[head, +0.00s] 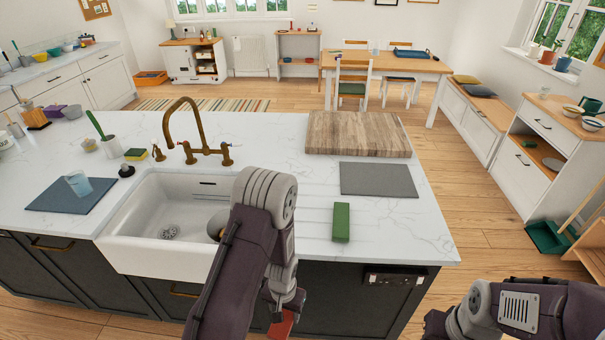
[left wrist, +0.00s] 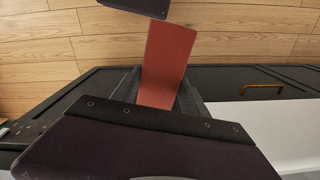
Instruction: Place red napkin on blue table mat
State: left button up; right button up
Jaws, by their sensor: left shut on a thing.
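The red napkin (left wrist: 165,62) is a flat, stiff-looking red rectangle in the left wrist view. My left gripper (left wrist: 160,92) is shut on its near end, and the napkin sticks out past the fingers over the wooden floor. In the head view a bit of the napkin (head: 284,325) shows at the bottom, below my left gripper (head: 285,303), in front of the island's dark front. A blue-grey mat (head: 50,198) lies on the left of the island counter, with a clear bluish glass (head: 78,184) on it. My right arm shows at the bottom right; its gripper is out of view.
The white counter holds a sink (head: 150,215), brass tap (head: 190,140), green block (head: 341,222), grey mat (head: 378,180) and wooden board (head: 358,135). A dining table (head: 385,62) with a blue tray (head: 409,53) and chairs stands behind. Open floor lies right of the island.

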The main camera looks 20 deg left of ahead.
aim_at(59, 192)
jog(key=k+j, duration=0.1)
jog(key=j, duration=0.45)
jog(key=k+j+z, duration=0.1)
jog(key=j, duration=0.45)
jog(key=k+j, duration=0.1)
jog(key=j, duration=0.4)
jog(key=k+j, duration=0.1)
jog(key=j, duration=0.45)
jog(key=k+j+z, duration=0.1)
jog(key=j, duration=0.45)
jog(key=k+j, duration=0.15)
jog(key=j, duration=0.35)
jog(key=k+j, duration=0.15)
jog(key=j, duration=0.35)
jog(key=k+j+z, duration=0.1)
jog(key=j, duration=0.45)
